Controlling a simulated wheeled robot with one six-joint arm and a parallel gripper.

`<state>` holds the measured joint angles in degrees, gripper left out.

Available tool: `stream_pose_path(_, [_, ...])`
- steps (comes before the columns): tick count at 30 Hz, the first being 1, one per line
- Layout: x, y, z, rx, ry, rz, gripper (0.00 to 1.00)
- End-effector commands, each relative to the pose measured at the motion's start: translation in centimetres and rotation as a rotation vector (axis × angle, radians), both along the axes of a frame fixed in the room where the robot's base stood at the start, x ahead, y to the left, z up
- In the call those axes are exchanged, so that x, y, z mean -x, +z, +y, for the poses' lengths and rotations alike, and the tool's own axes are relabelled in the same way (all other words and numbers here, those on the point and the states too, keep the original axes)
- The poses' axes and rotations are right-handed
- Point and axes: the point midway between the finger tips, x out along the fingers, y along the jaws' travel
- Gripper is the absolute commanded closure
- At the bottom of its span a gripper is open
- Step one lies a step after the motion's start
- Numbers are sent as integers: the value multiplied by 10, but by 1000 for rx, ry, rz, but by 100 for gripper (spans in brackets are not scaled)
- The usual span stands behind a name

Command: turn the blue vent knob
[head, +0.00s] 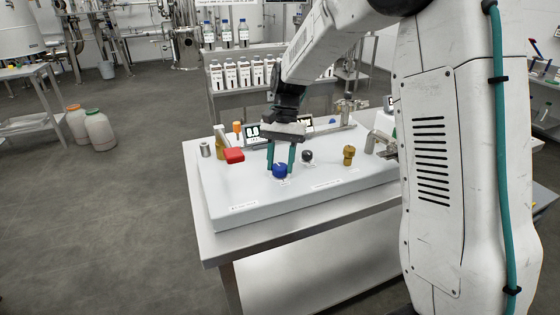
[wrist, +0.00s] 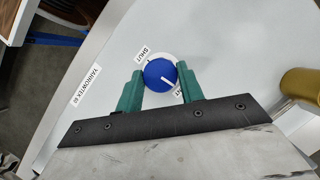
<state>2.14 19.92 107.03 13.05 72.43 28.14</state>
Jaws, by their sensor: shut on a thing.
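The blue vent knob (head: 280,171) stands on the front part of the light grey panel (head: 240,196), on a metal table. My gripper (head: 281,165) comes down from above. Its two green fingers (wrist: 160,82) are shut on the knob, one on each side.
On the panel a red-handled valve (head: 234,155) stands left of the knob, a dark knob (head: 307,156) just right, and a brass fitting (head: 349,155) farther right. Displays (head: 252,131) stand behind. A shelf with bottles (head: 245,74) is beyond the table.

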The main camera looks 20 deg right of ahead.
Motion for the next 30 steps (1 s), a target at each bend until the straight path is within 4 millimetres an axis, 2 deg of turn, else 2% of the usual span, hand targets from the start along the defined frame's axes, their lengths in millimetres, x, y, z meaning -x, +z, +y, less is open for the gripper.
stream_pose_path(9, [0, 1, -1, 0, -127, -4, 85])
stream_pose_path(26, [-1, 1, -1, 0, -153, -5, 85])
stream_pose_path(27, [-1, 1, -1, 0, -153, -5, 51])
stream_pose_path(28, [0, 1, -1, 0, -153, -5, 43])
stream_pose_path(30, [0, 1, -1, 0, -151, -4, 41])
